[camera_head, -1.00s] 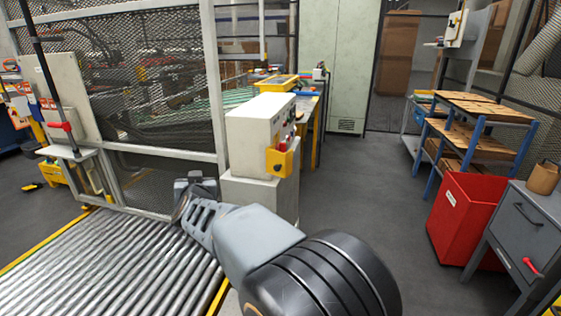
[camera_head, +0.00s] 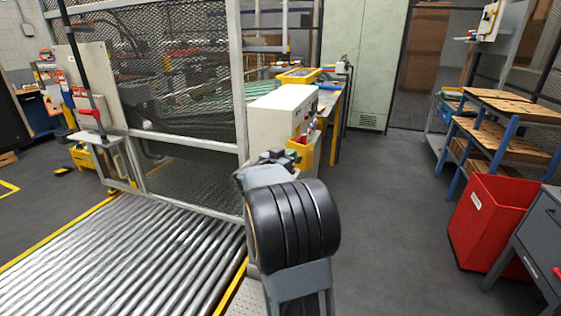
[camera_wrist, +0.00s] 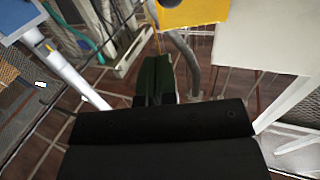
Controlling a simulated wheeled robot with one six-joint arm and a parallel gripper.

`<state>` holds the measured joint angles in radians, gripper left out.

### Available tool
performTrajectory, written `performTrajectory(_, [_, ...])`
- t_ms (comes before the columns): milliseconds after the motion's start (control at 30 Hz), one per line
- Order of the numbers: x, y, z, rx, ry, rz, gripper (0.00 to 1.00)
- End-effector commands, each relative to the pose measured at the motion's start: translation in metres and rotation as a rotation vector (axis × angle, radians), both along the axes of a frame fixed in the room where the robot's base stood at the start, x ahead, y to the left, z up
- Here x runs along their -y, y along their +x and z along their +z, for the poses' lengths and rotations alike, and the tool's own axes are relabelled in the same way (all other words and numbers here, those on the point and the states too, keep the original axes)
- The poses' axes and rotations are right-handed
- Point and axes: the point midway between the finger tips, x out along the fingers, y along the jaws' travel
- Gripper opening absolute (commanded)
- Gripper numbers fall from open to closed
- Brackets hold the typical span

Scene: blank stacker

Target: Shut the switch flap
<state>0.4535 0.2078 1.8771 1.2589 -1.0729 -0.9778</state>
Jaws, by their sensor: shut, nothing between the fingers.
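A yellow switch box or flap (camera_head: 301,153) sits on the right-hand face of the white control cabinet (camera_head: 275,112). My arm partly hides the lower cabinet, and I cannot tell how far the flap stands open. In the wrist view a yellow plate (camera_wrist: 192,12) with a dark round part shows at the top edge, cut off by the frame. My gripper (camera_head: 280,156) is just in front of the cabinet, beside the yellow part in the picture; contact cannot be told. In the wrist view my gripper (camera_wrist: 157,72) is shut and empty, below the yellow plate and apart from it.
A roller conveyor (camera_head: 120,250) lies at left, with a mesh fence (camera_head: 185,185) behind it. A red bin (camera_head: 490,220) and a wooden-shelved rack (camera_head: 505,125) stand at right. The grey floor (camera_head: 390,200) between is clear.

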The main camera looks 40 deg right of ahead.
Motion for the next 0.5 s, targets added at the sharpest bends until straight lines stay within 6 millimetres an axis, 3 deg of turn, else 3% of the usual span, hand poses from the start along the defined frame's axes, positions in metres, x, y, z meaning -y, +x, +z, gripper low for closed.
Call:
performTrajectory(200, [0.036, 0.004, 0.001, 0.0, 0.0, -0.001, 0.0])
performTrajectory(500, [0.059, 0.008, 0.0, 0.0, 0.0, 0.001, 0.0])
